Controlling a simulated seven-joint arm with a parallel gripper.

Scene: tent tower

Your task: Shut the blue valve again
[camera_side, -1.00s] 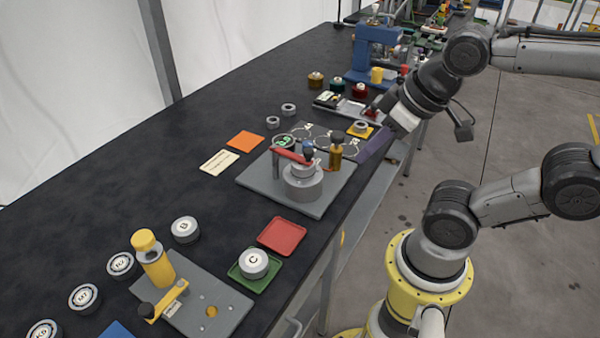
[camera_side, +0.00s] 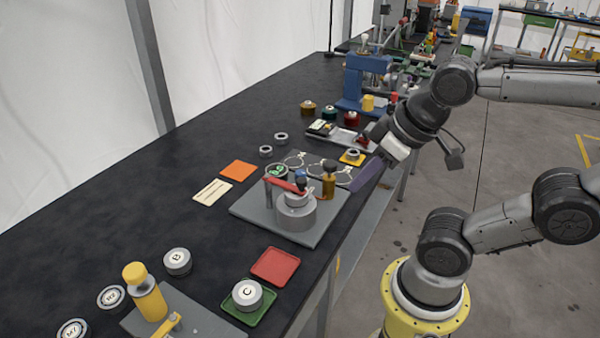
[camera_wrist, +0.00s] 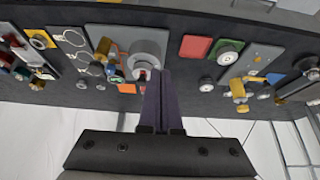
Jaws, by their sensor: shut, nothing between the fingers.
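A valve fixture stands on a grey plate (camera_side: 245,212): a grey round body (camera_side: 296,212) with a red lever (camera_side: 283,185) lying across its top, reaching left to a grey post. A small blue knob (camera_side: 300,175) shows above the body; whether it is the blue valve, I cannot tell. An amber cylinder (camera_side: 328,185) with a dark top stands behind. My gripper (camera_side: 364,188) is shut and empty, its purple fingers right of the plate near the bench edge, apart from the fixture. In the wrist view the fingers (camera_wrist: 162,76) partly overlap the grey body (camera_wrist: 147,58).
A red pad (camera_side: 275,266) and a green tray (camera_side: 231,304) holding a round C-marked piece (camera_side: 247,292) lie nearer the camera. A yellow cylinder (camera_side: 146,298) stands at lower left. A blue machine (camera_side: 363,80) stands at the back.

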